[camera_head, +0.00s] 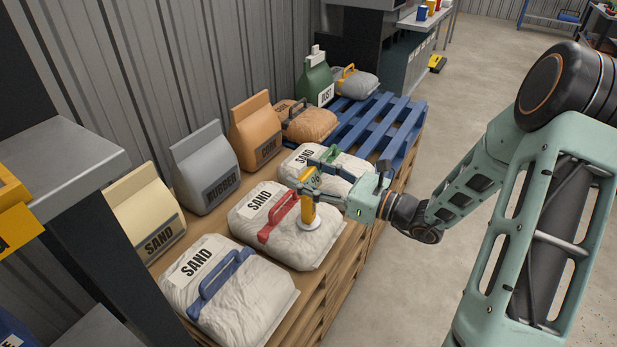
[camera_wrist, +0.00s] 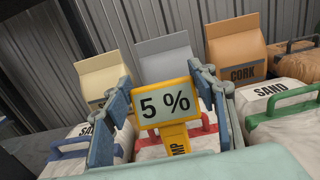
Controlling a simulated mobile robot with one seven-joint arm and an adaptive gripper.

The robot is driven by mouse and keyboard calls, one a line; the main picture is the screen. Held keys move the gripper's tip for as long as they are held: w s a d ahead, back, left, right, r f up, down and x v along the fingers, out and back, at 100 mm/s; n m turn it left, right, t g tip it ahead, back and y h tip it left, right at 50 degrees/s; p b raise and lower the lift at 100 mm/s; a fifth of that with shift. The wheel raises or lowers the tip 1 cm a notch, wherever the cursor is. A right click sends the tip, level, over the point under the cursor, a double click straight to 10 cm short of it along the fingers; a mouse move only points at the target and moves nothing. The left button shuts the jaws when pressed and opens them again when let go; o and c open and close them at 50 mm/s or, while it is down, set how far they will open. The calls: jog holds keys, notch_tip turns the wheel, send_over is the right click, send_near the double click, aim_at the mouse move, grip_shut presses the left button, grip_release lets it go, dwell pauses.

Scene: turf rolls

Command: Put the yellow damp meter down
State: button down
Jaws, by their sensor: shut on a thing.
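The yellow damp meter (camera_head: 308,207) is upright in my gripper (camera_head: 312,178). Its round pale foot is at the white sand bag with the red handle (camera_head: 270,238); I cannot tell whether it presses on the bag. In the wrist view the meter's screen (camera_wrist: 165,104) reads 5 % and sits between the two fingers of my gripper (camera_wrist: 163,108), which are shut on it. The red-handled bag (camera_wrist: 150,147) is partly hidden behind the meter.
White sand bags with a blue handle (camera_head: 215,300) and a green handle (camera_head: 300,160) lie on either side. Upright sand (camera_head: 150,215), rubber (camera_head: 207,170) and cork (camera_head: 256,132) bags stand along the wall. A blue pallet (camera_head: 375,125) has bare slats. The floor at right is clear.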

jog(key=shift+f, duration=0.1)
jog(key=c, duration=0.8)
grip_release()
jog(key=shift+s+d+r, duration=0.15)
jog(key=shift+d+r, duration=0.05)
jog(key=shift+d, duration=0.05)
jog(key=p+v, duration=0.2)
jog(key=v, duration=0.9)
jog(key=shift+s+d+p, duration=0.15)
jog(key=shift+p, duration=0.15)
